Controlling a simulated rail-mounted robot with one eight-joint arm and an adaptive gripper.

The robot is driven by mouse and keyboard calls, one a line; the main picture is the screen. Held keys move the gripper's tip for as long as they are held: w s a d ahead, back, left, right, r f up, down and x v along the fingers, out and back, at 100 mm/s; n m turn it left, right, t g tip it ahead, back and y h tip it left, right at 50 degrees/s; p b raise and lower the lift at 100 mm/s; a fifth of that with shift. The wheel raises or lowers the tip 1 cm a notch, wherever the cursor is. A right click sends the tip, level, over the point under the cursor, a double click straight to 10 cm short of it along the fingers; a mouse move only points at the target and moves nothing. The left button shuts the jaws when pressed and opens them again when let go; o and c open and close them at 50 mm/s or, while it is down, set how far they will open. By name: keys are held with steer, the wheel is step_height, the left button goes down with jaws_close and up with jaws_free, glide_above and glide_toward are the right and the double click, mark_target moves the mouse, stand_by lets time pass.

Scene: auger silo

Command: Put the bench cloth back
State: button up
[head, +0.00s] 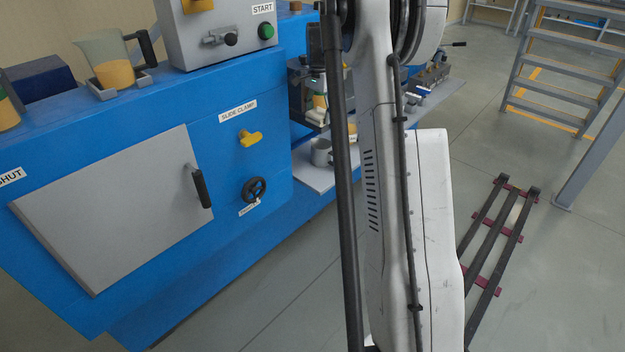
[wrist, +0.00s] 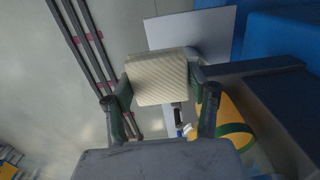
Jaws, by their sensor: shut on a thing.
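The bench cloth (wrist: 157,78) is a cream, ribbed, roughly square pad in the wrist view. My gripper (wrist: 160,92) is shut on it, with one dark finger at each side edge. The cloth is held up in front of the wrist, over a pale grey shelf (wrist: 215,35) and the floor. In the head view my arm fills the centre, and neither the cloth nor the gripper can be made out.
A blue machine (head: 255,85) with a grey door (head: 120,210) stands at left. A low grey ledge (head: 315,177) carries a grey cup (head: 320,152). Floor rails (head: 488,245) and metal stairs (head: 565,65) are at right. A yellow-and-green object (wrist: 237,128) is close to my gripper's right finger.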

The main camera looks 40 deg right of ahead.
mark_target(318, 182)
step_height(318, 182, down, 26)
steer(key=b, duration=0.4)
steer(key=shift+f+b, duration=0.1)
steer(key=shift+b, duration=0.2)
steer(key=o, duration=1.1)
steer(key=shift+c, duration=0.2)
steer(key=shift+o, duration=0.4)
step_height(318, 182, up, 12)
steer(key=p, duration=0.2)
steer(key=shift+r, duration=0.2)
